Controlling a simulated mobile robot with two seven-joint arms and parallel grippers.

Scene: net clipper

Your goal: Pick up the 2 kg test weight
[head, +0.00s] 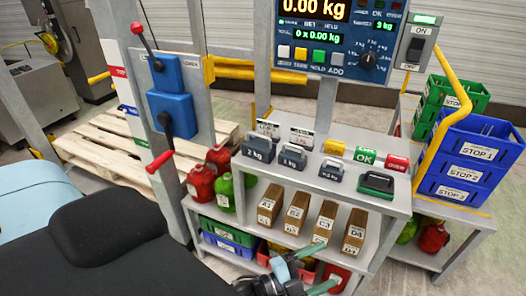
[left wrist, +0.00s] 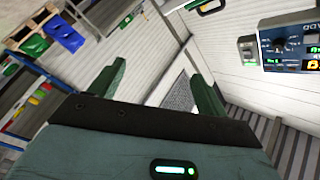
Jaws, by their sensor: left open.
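The 2 kg test weight (head: 259,148) is a dark grey block with a handle on top and a white label reading 2 kg. It stands at the left end of a row of weights on the grey shelf top (head: 225,149). My left gripper (head: 315,270) is at the bottom of the head view, in front of and below the shelf top, open and apart from the weight. Its two green fingers also show spread in the left wrist view (left wrist: 162,88), with nothing between them. The weight is not clearly visible in that view. My right gripper is not in view.
Two smaller grey weights (head: 292,157) and a dark green-labelled item (head: 376,183) stand to the right. A blue scale panel (head: 333,38) hangs above. Blue crates (head: 474,150) stand right.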

